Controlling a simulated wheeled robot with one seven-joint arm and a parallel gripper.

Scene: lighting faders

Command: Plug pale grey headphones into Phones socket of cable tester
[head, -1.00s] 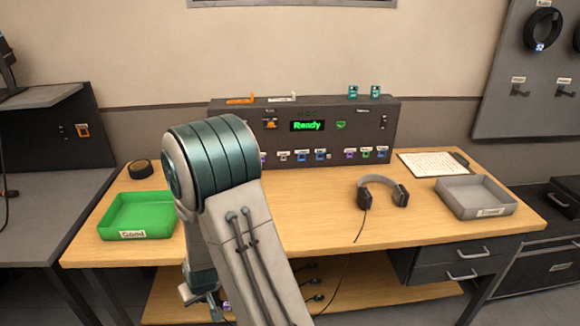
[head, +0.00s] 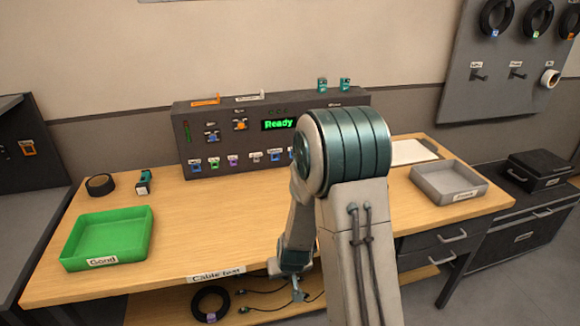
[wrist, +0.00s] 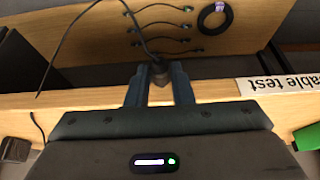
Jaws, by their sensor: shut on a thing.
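The dark grey cable tester (head: 222,136) stands at the back of the wooden bench and its screen reads "Ready" in green. A row of labelled sockets runs along its lower front; the labels are too small to read, and my arm hides the right part. My gripper (head: 297,292) is low in front of the bench's front edge. In the wrist view my gripper (wrist: 159,88) is shut on a dark plug (wrist: 159,73), with a thin black cable (wrist: 135,28) running from it. The headphones themselves are hidden behind my arm in the head view.
A green tray (head: 108,238) labelled "Good" is at the bench's left, a grey tray (head: 448,180) at its right. Black tape (head: 100,185) lies at the back left. A lower shelf holds cables and a black coil (head: 210,303). The bench's middle left is clear.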

